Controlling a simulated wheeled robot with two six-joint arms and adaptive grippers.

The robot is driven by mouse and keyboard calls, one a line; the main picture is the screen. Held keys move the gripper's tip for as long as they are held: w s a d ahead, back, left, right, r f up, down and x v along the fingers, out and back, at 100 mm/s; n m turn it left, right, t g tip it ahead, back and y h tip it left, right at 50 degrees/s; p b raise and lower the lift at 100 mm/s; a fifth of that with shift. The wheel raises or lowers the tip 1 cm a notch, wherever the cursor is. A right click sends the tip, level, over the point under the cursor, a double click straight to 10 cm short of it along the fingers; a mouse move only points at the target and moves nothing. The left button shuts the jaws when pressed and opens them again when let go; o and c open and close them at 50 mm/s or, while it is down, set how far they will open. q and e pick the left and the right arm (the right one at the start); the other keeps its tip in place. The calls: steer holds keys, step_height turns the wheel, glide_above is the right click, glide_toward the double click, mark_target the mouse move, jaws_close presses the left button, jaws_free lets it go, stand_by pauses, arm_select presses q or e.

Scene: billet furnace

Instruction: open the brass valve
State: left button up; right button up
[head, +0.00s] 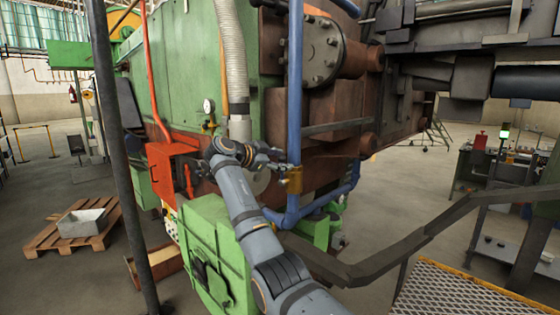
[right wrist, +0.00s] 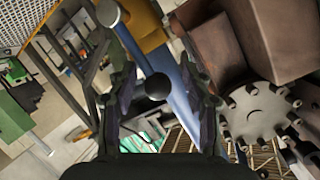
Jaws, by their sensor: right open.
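The brass valve (head: 291,180) sits on a vertical blue pipe (head: 295,90) in the head view, in front of the rusty furnace body. In the right wrist view its brass body (right wrist: 146,28) is at the top, with the blue pipe (right wrist: 172,75) running down behind. My right gripper (head: 274,158) is open, just left of the valve in the head view. I cannot tell whether the fingers touch the knob. My left gripper is not in view.
A green cabinet (head: 203,235) stands low beside my right arm. A red box (head: 168,165) and a pressure gauge (head: 208,106) are left of the valve. A dark handrail (head: 400,255) crosses the right foreground. A pallet (head: 58,238) holding a grey tub (head: 82,222) lies at left.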

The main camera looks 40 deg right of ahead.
steer(key=v, duration=1.2)
